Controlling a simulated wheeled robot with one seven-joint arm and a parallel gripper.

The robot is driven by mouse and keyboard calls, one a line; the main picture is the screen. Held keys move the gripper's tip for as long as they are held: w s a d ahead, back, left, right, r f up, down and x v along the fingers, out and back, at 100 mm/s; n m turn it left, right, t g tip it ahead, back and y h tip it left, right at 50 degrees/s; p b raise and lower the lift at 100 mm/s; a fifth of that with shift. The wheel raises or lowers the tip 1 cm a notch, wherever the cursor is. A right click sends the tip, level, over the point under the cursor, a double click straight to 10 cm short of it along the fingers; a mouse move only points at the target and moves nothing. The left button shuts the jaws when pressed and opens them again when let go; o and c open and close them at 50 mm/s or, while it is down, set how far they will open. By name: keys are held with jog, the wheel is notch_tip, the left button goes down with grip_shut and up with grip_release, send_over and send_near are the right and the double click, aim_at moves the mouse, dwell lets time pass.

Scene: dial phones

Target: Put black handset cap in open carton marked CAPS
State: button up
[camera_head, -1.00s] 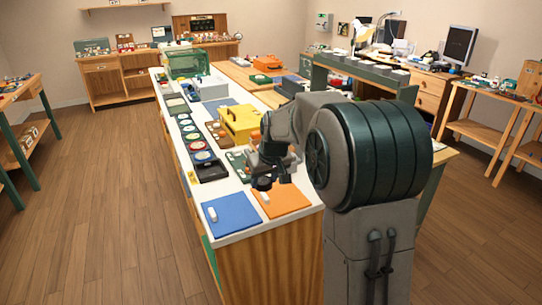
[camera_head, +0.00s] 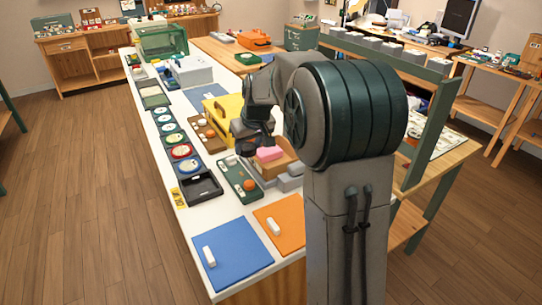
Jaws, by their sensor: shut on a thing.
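My gripper (camera_head: 250,136) is over the right side of the long white-topped bench, partly hidden by my own arm. It is shut on a small dark thing, which appears to be the black handset cap (camera_head: 249,147); its outline merges with the dark fingers. Just right of the gripper is a tan box (camera_head: 284,164) with a pink block (camera_head: 269,154) at it. I cannot read any CAPS marking, so I cannot tell whether this is the carton.
A green tray (camera_head: 239,178) with small parts lies below the gripper, and a yellow box (camera_head: 222,115) stands behind it. A black tray (camera_head: 199,188) is to the left. Blue (camera_head: 231,254) and orange (camera_head: 282,222) mats with white pieces lie at the near end.

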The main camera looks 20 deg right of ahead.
jog(key=w+d+f, duration=0.1)
jog(key=d+f, duration=0.1)
jog(key=d, duration=0.1)
jog(key=w+d+f, duration=0.1)
jog(key=d+f, duration=0.1)
jog(key=d, duration=0.2)
jog(key=w+d+f, duration=0.1)
jog(key=d+f, duration=0.1)
jog(key=d, duration=0.1)
jog(key=shift+d+f, duration=0.25)
jog(key=shift+d, duration=0.1)
jog(key=shift+f+p, duration=0.3)
jog(key=shift+f, duration=1.75)
jog(key=shift+f, duration=0.1)
jog(key=o, duration=1)
